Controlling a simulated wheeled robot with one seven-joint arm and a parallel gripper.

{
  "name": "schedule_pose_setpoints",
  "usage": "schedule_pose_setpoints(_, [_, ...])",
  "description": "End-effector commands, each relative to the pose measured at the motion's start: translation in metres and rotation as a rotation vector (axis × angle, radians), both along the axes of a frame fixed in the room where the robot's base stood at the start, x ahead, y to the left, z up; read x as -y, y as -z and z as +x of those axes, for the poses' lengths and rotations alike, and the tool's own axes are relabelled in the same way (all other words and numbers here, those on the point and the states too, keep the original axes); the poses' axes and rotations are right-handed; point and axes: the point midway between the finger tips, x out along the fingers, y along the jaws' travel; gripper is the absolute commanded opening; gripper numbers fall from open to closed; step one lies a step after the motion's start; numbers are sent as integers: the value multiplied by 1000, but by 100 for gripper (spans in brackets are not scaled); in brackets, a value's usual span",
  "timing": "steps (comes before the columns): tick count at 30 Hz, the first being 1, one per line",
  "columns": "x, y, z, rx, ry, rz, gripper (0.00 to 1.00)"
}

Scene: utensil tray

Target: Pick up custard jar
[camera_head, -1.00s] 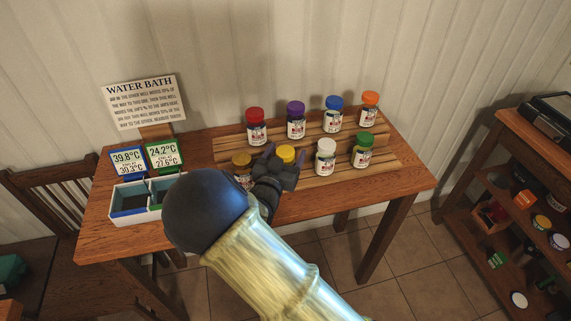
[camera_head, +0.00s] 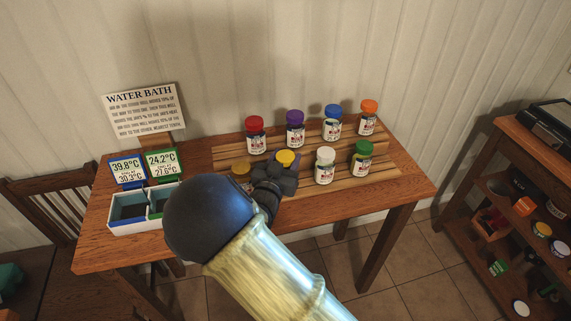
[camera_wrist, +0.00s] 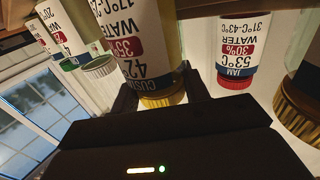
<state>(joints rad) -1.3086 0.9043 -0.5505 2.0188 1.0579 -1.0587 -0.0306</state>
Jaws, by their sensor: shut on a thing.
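The custard jar, with a yellow lid (camera_head: 285,157), is at the front of the wooden rack in the head view. In the wrist view the picture is upside down, and the custard jar (camera_wrist: 140,38) shows a label with part of its name, 42 and 35% water. My gripper (camera_head: 280,171) is shut on the custard jar, with one finger on each side near its lid in the wrist view. My gripper hides most of the jar's body in the head view. I cannot tell whether the jar is clear of the rack.
Close by stand a brown-gold-lidded jar (camera_head: 241,174) at left and a white-lidded jar (camera_head: 325,168) at right. A green-lidded jar (camera_head: 361,158) is farther right. Red (camera_head: 255,136), purple, blue and orange-lidded jars stand behind. A water bath (camera_head: 137,212) and sign (camera_head: 145,109) are left.

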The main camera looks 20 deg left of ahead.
Motion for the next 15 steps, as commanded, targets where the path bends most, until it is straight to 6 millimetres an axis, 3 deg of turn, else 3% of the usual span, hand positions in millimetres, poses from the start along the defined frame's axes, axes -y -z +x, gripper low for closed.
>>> schedule_pose_setpoints(9, [-2, -58, -1, 3, -3, 7, 12])
schedule_pose_setpoints(15, [0, -83, 0, 3, 0, 3, 12])
